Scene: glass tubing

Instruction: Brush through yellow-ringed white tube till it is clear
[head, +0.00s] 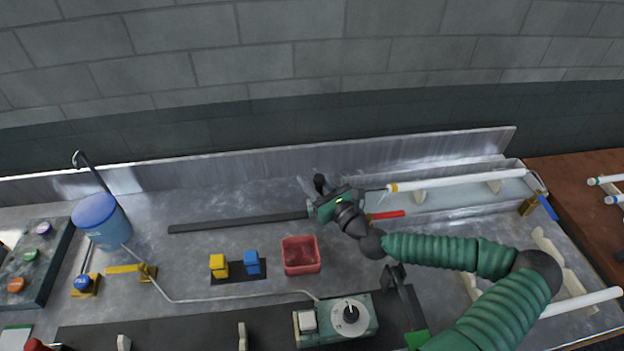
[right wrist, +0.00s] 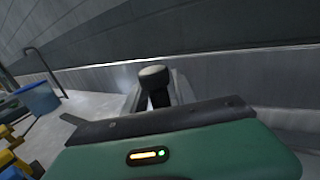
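The white tube with a yellow ring (head: 455,181) lies along the trough at the back right of the bench, its ringed end to the left. My right gripper (head: 318,203) is just left of that end. A short thin dark rod (head: 376,190) shows between the green gripper body and the ringed end; I cannot tell whether it enters the tube. A long dark bar (head: 238,222) lies left of the gripper. In the right wrist view a black upright piece with a rounded top (right wrist: 154,78) stands beyond the green body. The fingertips and anything between them are hidden.
A red bin (head: 301,255), yellow block (head: 218,265) and blue block (head: 252,262) sit in front. A red handle (head: 386,215) lies by the trough (head: 440,205). A blue bucket (head: 101,221) stands left, a dial box (head: 348,317) at the front. Bare metal lies left-centre.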

